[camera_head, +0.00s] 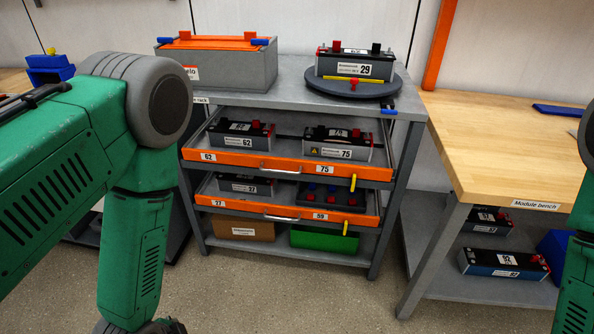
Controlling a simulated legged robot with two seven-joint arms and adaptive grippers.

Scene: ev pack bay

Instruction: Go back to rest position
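My green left arm (140,210) comes in from the left and bends down beside the rack. Its lower end is cut off by the bottom edge, and its gripper is not in view. Only a green strip of my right arm (577,290) shows at the right edge, and its gripper is out of view too. A battery module marked 29 (345,70) stands on a dark round turntable (352,88) on top of the rack. No gripper is seen on any object.
The grey rack (290,94) has two orange-fronted drawers, upper (285,167) and lower (280,211), holding battery modules. A grey box with orange bars (232,70) stands on top. A wooden module bench (490,150) is at right, with modules on its lower shelf. Floor (290,295) in front is clear.

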